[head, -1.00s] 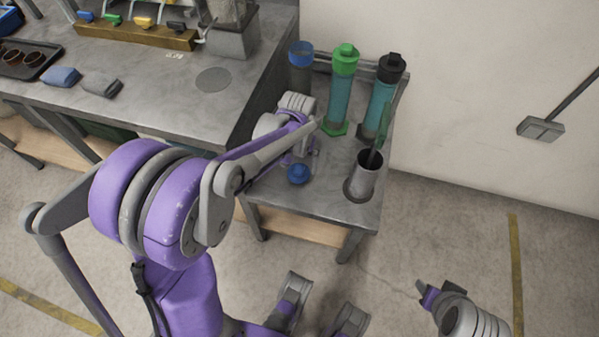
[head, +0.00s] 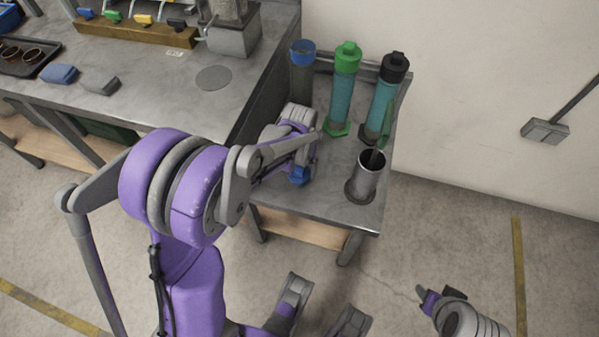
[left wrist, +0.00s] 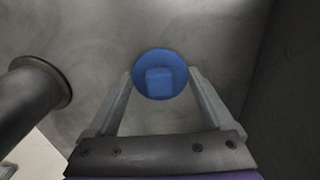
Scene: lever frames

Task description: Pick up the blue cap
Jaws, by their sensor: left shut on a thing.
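The blue cap (head: 299,175) is at the small side table (head: 325,200), at the end of my left arm in the head view. In the left wrist view the round blue cap (left wrist: 159,75), with a raised square grip, sits between the two fingertips of my left gripper (left wrist: 160,78). My left gripper is shut on the cap. In the head view the arm hides part of the cap. My right gripper (head: 428,297) shows at the lower right, away from the table; its fingers are too small to read.
A metal cup (head: 366,177) holding a tool stands right of the cap. Behind are a blue-topped cylinder (head: 302,70), a green-capped bottle (head: 345,85) and a black-capped bottle (head: 385,95). A workbench (head: 150,90) is at the left.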

